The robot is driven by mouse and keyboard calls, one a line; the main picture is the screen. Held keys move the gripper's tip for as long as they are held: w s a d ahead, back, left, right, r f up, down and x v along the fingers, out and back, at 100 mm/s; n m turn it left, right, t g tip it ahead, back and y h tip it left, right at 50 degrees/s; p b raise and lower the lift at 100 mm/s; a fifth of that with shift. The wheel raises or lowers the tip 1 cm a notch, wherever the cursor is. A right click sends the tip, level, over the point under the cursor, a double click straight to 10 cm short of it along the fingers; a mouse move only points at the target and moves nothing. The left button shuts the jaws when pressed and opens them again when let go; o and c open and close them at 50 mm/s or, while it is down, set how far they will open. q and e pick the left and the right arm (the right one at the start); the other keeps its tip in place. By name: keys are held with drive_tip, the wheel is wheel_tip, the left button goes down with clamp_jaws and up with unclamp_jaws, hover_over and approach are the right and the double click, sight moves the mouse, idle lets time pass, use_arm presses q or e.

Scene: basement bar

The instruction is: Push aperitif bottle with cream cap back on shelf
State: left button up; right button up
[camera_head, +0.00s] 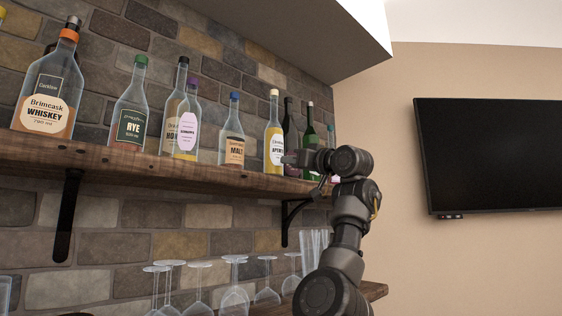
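The aperitif bottle (274,135) has a cream cap, yellow liquid and a white label partly reading "APER". It stands upright on the wooden shelf (130,165), near the shelf's front edge. My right gripper (287,159) reaches in from the lower right, and its tip is at the right side of the bottle's label. I cannot tell whether it touches the glass. The gripper is small and seen from behind the wrist, so its opening is unclear. My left gripper is not in view.
A malt bottle (232,135) stands left of the aperitif bottle. A dark bottle (290,135) and a green bottle (311,135) stand close on its right, partly behind my arm. A television (490,155) hangs at right.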

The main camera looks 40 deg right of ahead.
sight(280, 164)
drive_tip(key=shift+w, duration=0.35)
idle(0.3)
drive_tip(key=shift+w+a+p, duration=0.1)
drive_tip(key=shift+w+p, duration=0.65)
drive_tip(key=shift+w, duration=0.3)
drive_tip(key=shift+f+p+x, duration=0.15)
drive_tip(key=shift+p+x, duration=0.45)
drive_tip(key=shift+x, duration=0.05)
drive_tip(key=shift+f+p+x, duration=0.1)
drive_tip(key=shift+p+x, duration=0.5)
drive_tip(key=shift+x, duration=0.1)
drive_tip(key=shift+p+x, duration=0.85)
drive_tip(key=shift+x, duration=0.1)
drive_tip(key=shift+w+f, duration=0.15)
drive_tip(key=shift+w, duration=0.15)
